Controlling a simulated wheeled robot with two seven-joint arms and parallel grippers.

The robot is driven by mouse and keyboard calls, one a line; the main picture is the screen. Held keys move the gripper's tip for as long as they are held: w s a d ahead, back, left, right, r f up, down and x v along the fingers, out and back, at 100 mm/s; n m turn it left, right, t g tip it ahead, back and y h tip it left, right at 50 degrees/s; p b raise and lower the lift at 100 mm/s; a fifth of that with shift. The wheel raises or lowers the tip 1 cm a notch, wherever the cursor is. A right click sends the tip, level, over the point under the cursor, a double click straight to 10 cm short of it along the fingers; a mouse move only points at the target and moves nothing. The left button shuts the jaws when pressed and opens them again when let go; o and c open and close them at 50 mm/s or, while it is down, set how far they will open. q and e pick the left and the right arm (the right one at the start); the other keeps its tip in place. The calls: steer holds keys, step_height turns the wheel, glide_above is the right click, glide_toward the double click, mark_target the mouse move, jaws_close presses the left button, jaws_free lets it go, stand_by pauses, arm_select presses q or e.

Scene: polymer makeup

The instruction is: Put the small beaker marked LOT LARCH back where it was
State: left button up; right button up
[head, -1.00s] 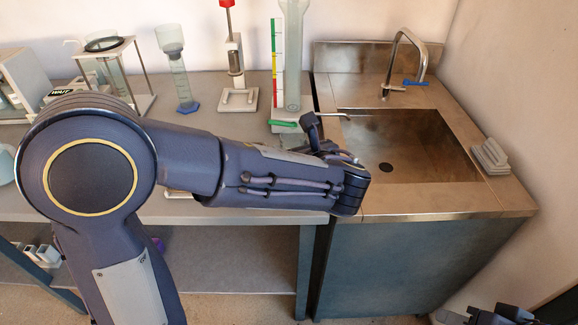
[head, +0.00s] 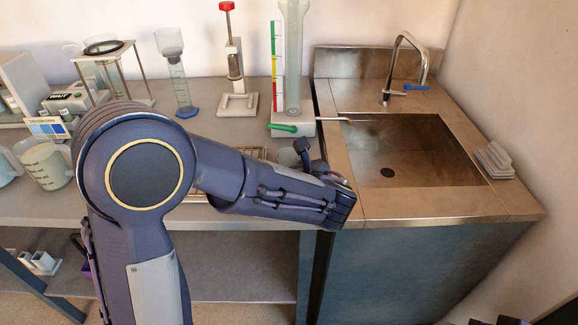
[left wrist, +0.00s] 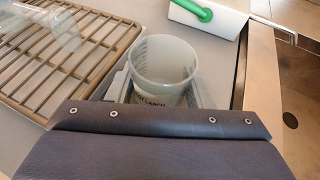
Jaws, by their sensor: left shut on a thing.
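The small beaker (left wrist: 165,70) is clear with a pale tint and stands roughly upright in the left wrist view, with LARCH partly readable on its near side. My left gripper (left wrist: 162,92) is shut on it, with a grey finger on each side. The hand's dark cover hides the beaker's lowest part, so I cannot tell whether it touches the counter. In the head view my left arm reaches across the counter to near the sink edge, and the hand hides most of the grip. My right gripper is not seen; only a dark sliver shows at the bottom right.
A wire rack (left wrist: 62,50) lies left of the beaker, with a clear glass piece on it. A tall column on a white base with a green lever (head: 285,128) stands behind. The sink (head: 410,150) is at right. A jug (head: 47,166) and a sign card (head: 47,128) are left.

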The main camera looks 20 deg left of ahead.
arm_select(q)
steer(key=o, duration=1)
steer(key=shift+o, duration=0.2)
steer(key=shift+r, duration=0.2)
steer(key=p+v, duration=0.2)
steer(key=v, duration=1)
steer(key=shift+d, duration=0.1)
